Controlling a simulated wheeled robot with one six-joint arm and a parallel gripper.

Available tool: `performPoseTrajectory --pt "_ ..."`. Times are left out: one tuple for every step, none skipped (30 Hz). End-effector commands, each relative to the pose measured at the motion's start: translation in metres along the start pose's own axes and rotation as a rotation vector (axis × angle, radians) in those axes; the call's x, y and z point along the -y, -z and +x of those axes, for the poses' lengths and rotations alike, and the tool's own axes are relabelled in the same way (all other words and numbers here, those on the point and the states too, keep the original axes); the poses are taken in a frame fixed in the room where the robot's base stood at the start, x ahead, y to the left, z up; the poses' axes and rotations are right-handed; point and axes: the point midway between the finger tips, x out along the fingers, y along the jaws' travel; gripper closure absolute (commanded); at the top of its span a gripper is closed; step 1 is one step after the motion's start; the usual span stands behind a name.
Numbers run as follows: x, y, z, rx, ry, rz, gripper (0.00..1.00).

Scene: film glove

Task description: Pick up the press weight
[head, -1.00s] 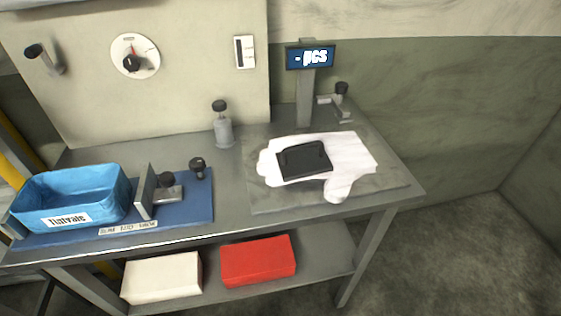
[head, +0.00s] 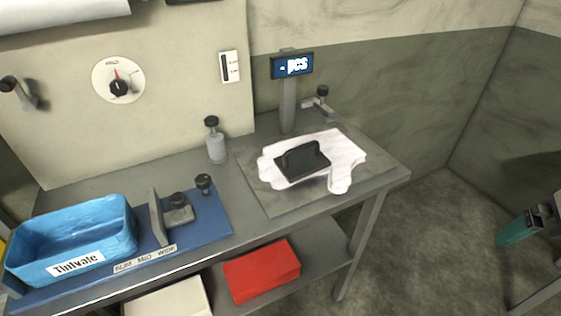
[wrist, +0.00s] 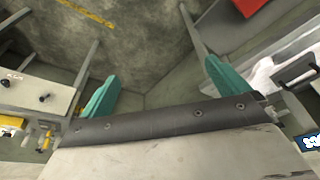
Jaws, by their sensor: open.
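The press weight (head: 302,162) is a dark flat block with a raised handle. It lies on a white glove (head: 345,150) on the grey plate at the right of the bench. In the wrist view the press weight (wrist: 296,70) and the white glove (wrist: 262,74) show at the right edge. My gripper (wrist: 160,88) has two teal fingers spread wide apart with nothing between them. One teal finger part (head: 518,228) shows at the right edge of the head view, out past the bench and well away from the weight.
A blue tray (head: 30,222) and a clamp block (head: 176,212) stand on a blue mat at the left. A bottle (head: 215,145), a display post (head: 288,105) and a small bracket (head: 320,102) stand behind the glove. A red box (head: 262,272) sits on the lower shelf.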

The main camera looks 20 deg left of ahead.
Motion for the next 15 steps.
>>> performPoseTrajectory --pt "0.015 0.025 0.017 -0.047 0.012 -0.059 0.00" --pt "0.025 0.041 0.026 -0.087 0.020 -0.093 0.00" --pt "0.040 0.061 0.037 -0.144 0.033 -0.139 0.00" --pt "0.053 0.076 0.046 -0.186 0.045 -0.174 0.00" --pt "0.066 0.090 0.054 -0.230 0.058 -0.207 0.00" --pt "0.086 0.106 0.065 -0.287 0.078 -0.251 0.00" --pt "0.102 0.117 0.073 -0.329 0.094 -0.283 0.00" --pt "0.119 0.128 0.081 -0.373 0.112 -0.315 0.00" --pt "0.142 0.139 0.090 -0.430 0.138 -0.355 0.00" --pt "0.160 0.147 0.097 -0.472 0.159 -0.385 0.00" --pt "0.178 0.153 0.103 -0.515 0.178 -0.412 0.00" --pt "0.203 0.158 0.111 -0.567 0.216 -0.449 0.00" --pt "0.221 0.161 0.116 -0.604 0.241 -0.474 0.00" --pt "0.237 0.162 0.120 -0.641 0.264 -0.497 0.00" --pt "0.258 0.163 0.126 -0.686 0.295 -0.524 0.00"
